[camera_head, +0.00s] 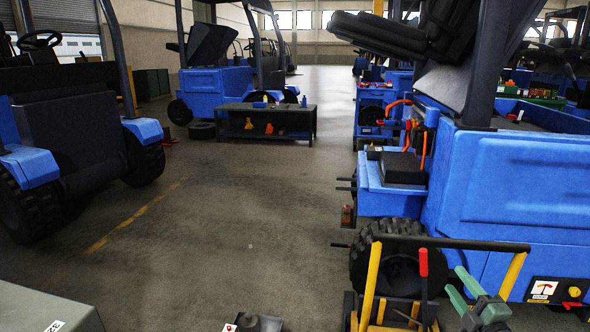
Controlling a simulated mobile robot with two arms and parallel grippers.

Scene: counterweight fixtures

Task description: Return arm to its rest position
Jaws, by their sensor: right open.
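My right gripper (455,280) is at the bottom right of the head view. Its two green fingers stand apart, pointing up and to the left, and nothing shows between them. It appears just right of a hand cart (370,285) with yellow posts and a dark crossbar, in front of a blue forklift (530,185). The gap in depth to either is hard to judge. Most of my right arm is outside the picture. My left gripper is not in view.
A forklift tyre (372,262) is behind the cart. A grey box-like surface (40,308) fills the bottom left corner. Another forklift (70,135) stands at left, and a low dark bench (265,121) stands farther back. The middle floor (240,205) is largely clear.

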